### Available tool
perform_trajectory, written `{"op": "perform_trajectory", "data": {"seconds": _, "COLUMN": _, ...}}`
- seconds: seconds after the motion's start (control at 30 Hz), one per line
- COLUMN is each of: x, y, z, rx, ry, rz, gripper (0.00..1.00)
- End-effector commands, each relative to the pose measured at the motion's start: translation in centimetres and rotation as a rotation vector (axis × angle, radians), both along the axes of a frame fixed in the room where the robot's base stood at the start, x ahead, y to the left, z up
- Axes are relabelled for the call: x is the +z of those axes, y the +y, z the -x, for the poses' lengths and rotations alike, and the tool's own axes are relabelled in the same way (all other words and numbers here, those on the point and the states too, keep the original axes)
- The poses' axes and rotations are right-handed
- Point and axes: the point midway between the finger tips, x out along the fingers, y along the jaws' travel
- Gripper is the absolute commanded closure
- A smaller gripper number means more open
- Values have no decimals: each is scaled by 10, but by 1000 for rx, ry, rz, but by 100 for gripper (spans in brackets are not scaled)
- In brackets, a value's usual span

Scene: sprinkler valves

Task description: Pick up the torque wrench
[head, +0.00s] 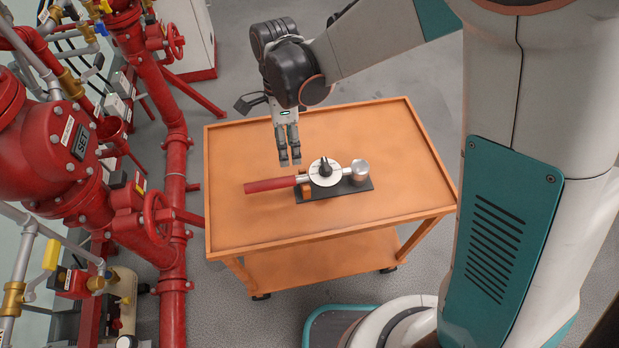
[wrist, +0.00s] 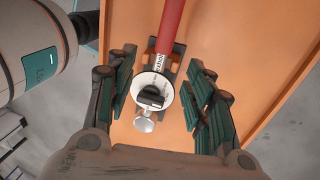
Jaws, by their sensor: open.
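The torque wrench (head: 272,184) has a red handle, a round white dial with a black knob, and a silver head at its right end. It lies in a dark holder (head: 345,188) on the orange cart, its handle sticking out to the left. My gripper (head: 290,163) points down just behind the wrench in the head view, above the cart top. In the wrist view my gripper (wrist: 160,98) is open, with the wrench's dial (wrist: 152,91) between its fingers and the red handle (wrist: 170,25) running toward the top. The fingers appear clear of the wrench.
The orange cart (head: 235,225) has a raised rim and a lower shelf, and its top is otherwise bare. Red pipes and valves (head: 155,215) stand close to the cart's left side. Grey floor lies behind and to the right.

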Motion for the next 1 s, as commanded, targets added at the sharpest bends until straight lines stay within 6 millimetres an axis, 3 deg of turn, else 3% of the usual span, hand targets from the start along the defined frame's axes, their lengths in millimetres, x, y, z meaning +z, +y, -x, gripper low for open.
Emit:
{"op": "perform_trajectory", "data": {"seconds": 0.3, "x": -59, "y": -2, "z": 10, "rx": 2, "ry": -1, "rz": -1, "gripper": 52}}
{"op": "perform_trajectory", "data": {"seconds": 0.67, "x": -83, "y": -3, "z": 14, "rx": 3, "ry": -2, "rz": -1, "gripper": 52}}
{"op": "perform_trajectory", "data": {"seconds": 1.0, "x": -127, "y": -1, "z": 18, "rx": 3, "ry": -2, "rz": -1, "gripper": 52}}
